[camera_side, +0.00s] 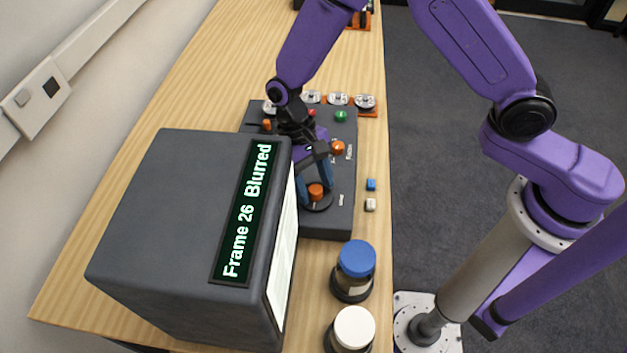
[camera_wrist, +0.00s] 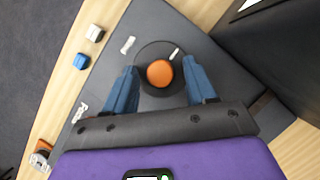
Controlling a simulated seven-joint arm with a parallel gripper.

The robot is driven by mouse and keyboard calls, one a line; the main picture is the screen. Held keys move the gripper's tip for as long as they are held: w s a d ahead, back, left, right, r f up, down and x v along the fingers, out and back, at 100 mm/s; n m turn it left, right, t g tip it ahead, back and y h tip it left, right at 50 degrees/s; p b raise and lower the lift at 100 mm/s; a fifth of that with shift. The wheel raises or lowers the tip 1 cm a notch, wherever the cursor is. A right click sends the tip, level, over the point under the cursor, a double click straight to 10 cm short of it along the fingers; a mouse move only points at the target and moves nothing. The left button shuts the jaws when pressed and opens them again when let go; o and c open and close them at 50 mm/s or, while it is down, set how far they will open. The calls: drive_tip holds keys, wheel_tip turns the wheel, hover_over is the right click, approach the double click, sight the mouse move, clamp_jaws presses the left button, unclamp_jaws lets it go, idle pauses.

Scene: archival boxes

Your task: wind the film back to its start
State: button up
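The dark grey viewer box (camera_side: 180,215) has a display (camera_side: 245,215) reading "Frame 26 Blurred". The dark control panel (camera_side: 325,222) beside it carries a black dial with an orange knob (camera_side: 316,191). The knob also shows in the wrist view (camera_wrist: 160,73), with a white mark on the dial's rim. My gripper (camera_wrist: 161,82) is open, its blue fingers on either side of the knob with gaps between. In the side view my gripper (camera_side: 315,185) points down over this dial. A small label (camera_side: 341,199) beside the dial is too small to read.
Another orange knob (camera_side: 337,148), a green button (camera_side: 341,116) and a red button (camera_side: 311,112) are farther back on the panel. Small blue (camera_side: 371,184) and white (camera_side: 370,204) blocks lie at the right. Blue-lidded (camera_side: 357,258) and white-lidded (camera_side: 354,327) jars stand in front.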

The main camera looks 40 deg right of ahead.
drive_tip(key=v, duration=1.7)
drive_tip(key=shift+w+r, duration=0.15)
drive_tip(key=s+d+n+t, duration=0.2)
drive_tip(key=s+d+n, duration=0.4)
drive_tip(key=s+d, duration=0.3)
drive_tip(key=s+d+r+n+t, duration=0.1)
drive_tip(key=s+d+n+t, duration=0.1)
drive_tip(key=s+d+n, duration=0.4)
drive_tip(key=s+d, duration=0.4)
drive_tip(key=s, duration=0.6)
drive_tip(key=shift+d+r+t, duration=0.25)
drive_tip(key=shift+t, duration=0.05)
idle(0.5)
